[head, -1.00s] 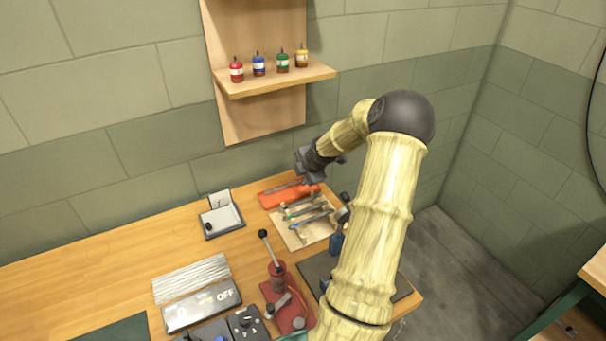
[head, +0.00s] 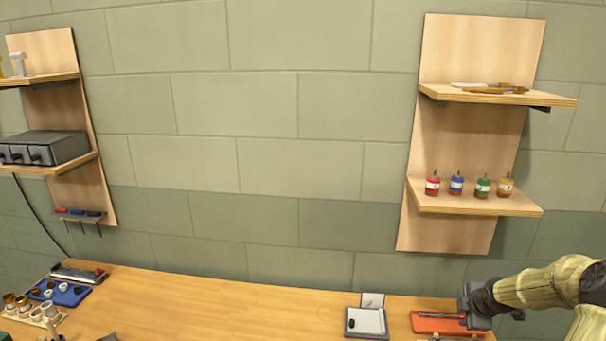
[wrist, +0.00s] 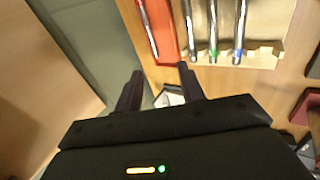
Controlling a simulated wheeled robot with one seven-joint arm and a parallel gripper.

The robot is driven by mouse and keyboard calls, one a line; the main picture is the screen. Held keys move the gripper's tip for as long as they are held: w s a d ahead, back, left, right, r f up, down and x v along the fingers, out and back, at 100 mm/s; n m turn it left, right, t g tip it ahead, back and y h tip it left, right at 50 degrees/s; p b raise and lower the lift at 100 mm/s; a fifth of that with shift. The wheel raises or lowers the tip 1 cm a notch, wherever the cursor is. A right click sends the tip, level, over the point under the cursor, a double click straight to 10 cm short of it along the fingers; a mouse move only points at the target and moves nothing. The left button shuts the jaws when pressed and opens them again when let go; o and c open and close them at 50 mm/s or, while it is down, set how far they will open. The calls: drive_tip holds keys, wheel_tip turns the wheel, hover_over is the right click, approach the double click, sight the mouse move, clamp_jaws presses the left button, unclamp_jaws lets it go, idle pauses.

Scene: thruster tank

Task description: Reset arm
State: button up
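My arm (head: 545,285) shows at the lower right of the head view, bent, with my gripper (head: 475,305) pointing down over an orange tray (head: 437,323) at the back of the bench. In the wrist view my gripper (wrist: 160,85) has two dark fingers set apart with nothing between them. The orange tray (wrist: 162,30) with a red-and-grey tool lies beyond the fingertips, apart from them. Next to it is a light tray (wrist: 262,48) with several pens or tools.
A small white-and-grey box (head: 366,322) stands left of the arm. The wooden bench (head: 230,310) is clear in the middle. A right wall shelf (head: 475,200) holds several small bottles. At the left are a blue tray (head: 62,292) and a shelf with a dark device (head: 45,148).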

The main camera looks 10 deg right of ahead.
drive_tip(key=a+r+m+g, duration=0.1)
drive_tip(key=a+r+m, duration=0.15)
drive_tip(key=a, duration=0.85)
drive_tip(key=s+a+r+m+g, duration=0.1)
drive_tip(key=s+a+r+m, duration=0.1)
drive_tip(key=s+a+m, duration=0.4)
drive_tip(key=s+a+r+m+g+y, duration=0.1)
drive_tip(key=s+a+m, duration=0.5)
drive_tip(key=s+a, duration=0.6)
drive_tip(key=a+r, duration=0.1)
drive_tip(key=a, duration=0.4)
drive_tip(key=shift+s+a+r+g, duration=0.3)
drive_tip(key=shift+s+g, duration=0.1)
